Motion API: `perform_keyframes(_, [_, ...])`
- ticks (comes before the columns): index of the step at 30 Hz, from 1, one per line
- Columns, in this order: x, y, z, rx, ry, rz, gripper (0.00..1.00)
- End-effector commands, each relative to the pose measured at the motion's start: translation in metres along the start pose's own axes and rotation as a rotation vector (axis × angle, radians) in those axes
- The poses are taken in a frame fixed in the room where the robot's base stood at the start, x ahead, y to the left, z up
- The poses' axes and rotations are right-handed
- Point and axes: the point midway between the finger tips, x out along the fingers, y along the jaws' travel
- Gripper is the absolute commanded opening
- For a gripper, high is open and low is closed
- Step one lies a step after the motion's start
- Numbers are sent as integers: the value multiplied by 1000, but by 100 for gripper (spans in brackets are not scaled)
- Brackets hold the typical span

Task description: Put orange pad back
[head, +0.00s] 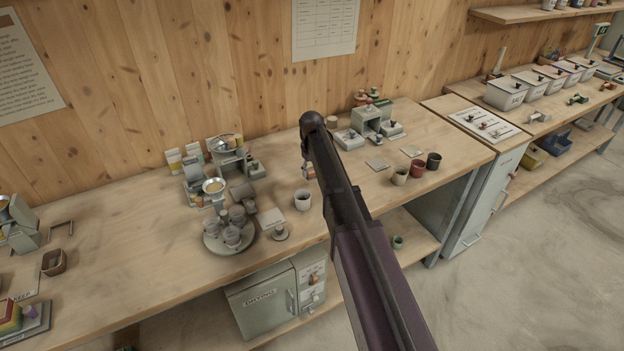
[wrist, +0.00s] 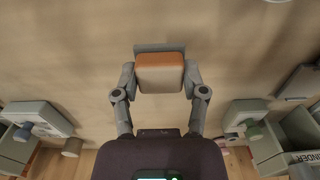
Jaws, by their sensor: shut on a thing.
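My gripper (wrist: 160,88) is shut on a block-shaped pad (wrist: 160,75) in the wrist view. The pad has a pale tan face and an orange-brown strip along its upper edge. One finger presses on each side of it. A flat grey piece (wrist: 160,47) shows just beyond the pad; I cannot tell what it belongs to. Pale bench wood shows around the pad. In the head view my gripper (head: 308,169) is mostly hidden behind my dark arm, over the middle of the bench, and the pad cannot be made out clearly.

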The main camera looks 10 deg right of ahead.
Motion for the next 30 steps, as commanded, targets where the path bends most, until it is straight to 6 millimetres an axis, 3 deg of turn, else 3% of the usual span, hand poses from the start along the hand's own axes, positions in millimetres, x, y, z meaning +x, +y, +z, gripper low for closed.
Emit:
perform_keyframes(10, [30,0,0,-1,0,0,18])
perform_keyframes(29, [37,-1,0,-2,0,0,18])
perform_keyframes(30, [36,-1,0,-2,0,0,59])
